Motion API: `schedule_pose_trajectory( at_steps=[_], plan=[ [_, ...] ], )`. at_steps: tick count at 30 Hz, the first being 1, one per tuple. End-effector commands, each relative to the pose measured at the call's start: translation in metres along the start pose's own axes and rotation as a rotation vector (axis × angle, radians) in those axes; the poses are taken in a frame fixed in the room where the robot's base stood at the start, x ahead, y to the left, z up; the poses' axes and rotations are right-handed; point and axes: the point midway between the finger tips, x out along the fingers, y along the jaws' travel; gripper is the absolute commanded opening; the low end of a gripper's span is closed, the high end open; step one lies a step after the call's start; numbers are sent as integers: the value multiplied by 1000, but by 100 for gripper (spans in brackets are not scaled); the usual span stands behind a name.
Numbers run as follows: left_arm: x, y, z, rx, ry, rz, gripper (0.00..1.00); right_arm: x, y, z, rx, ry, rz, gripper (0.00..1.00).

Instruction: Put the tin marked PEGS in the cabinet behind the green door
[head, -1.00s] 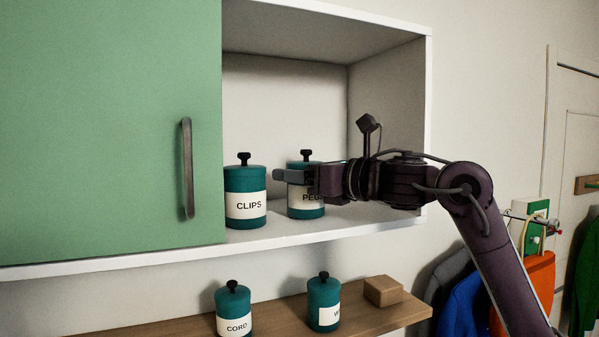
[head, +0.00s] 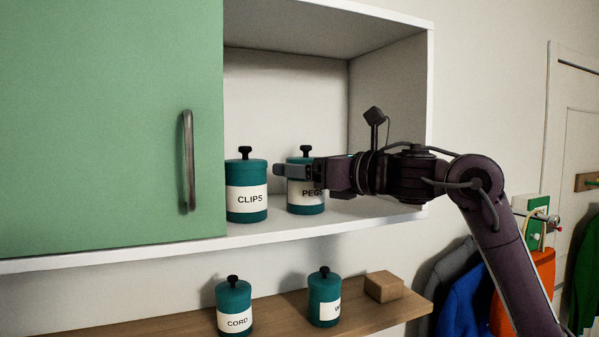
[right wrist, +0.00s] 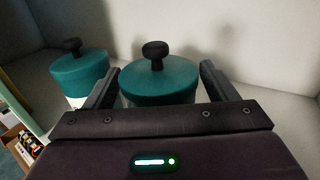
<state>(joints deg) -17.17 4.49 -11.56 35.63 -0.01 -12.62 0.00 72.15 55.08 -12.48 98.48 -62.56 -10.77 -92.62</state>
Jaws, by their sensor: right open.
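The PEGS tin (head: 306,204) is teal with a white label and black knob. It stands upright on the floor of the open right part of the cabinet (head: 391,119). My right gripper (head: 292,171) is open in front of its upper part and hides some of it. In the right wrist view, the tin's lid (right wrist: 157,82) shows between the two open fingers of my right gripper (right wrist: 156,78); I cannot tell whether they touch it. The green door (head: 100,130), with a dark vertical handle (head: 188,160), covers the cabinet's left part. My left gripper is not in view.
A teal CLIPS tin (head: 246,201) stands close left of the PEGS tin; it also shows in the right wrist view (right wrist: 78,75). On a wooden shelf (head: 180,325) below are a CORD tin (head: 234,303), another teal tin (head: 324,295) and a small wooden block (head: 383,286).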

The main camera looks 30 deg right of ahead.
Motion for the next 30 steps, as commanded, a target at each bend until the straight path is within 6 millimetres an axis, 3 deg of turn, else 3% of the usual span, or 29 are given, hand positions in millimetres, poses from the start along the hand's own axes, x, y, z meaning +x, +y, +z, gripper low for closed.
schedule_pose_trajectory(
  at_steps=[6, 15, 30],
  plan=[
    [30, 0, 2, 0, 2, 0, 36, -48, -1, -6, -5, -1, -5, 79],
    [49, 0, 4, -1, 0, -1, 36, -98, 0, -3, -3, 0, -2, 79],
    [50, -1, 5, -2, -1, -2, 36, -108, 0, -1, 0, 2, 0, 79]
  ],
)
